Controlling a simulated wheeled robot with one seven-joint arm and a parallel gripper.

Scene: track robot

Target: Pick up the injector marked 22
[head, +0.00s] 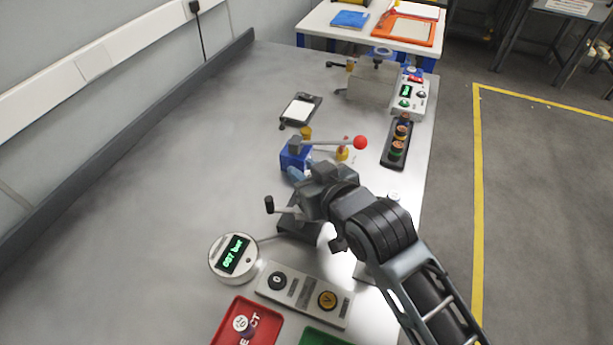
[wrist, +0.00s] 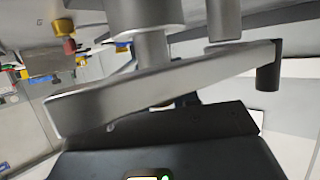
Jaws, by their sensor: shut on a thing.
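My gripper (head: 308,204) is low over a dark stand in the middle of the bench, beside a crank with a black knob (head: 269,205). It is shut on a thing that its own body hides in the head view. In the wrist view the grey crank arm (wrist: 170,85) crosses close in front, and I cannot make out the held thing there. A small yellow and red piece (head: 342,153) stands beyond the gripper. A white-topped injector (head: 241,323) stands in the red tray (head: 265,329). I cannot read a 22 on anything.
A round gauge (head: 233,257) and a two-button panel (head: 305,294) lie near the gripper. A blue lever device (head: 294,157) with a red ball (head: 360,142) stands just behind it. A green tray (head: 318,338) is at the front. The bench's left side is clear.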

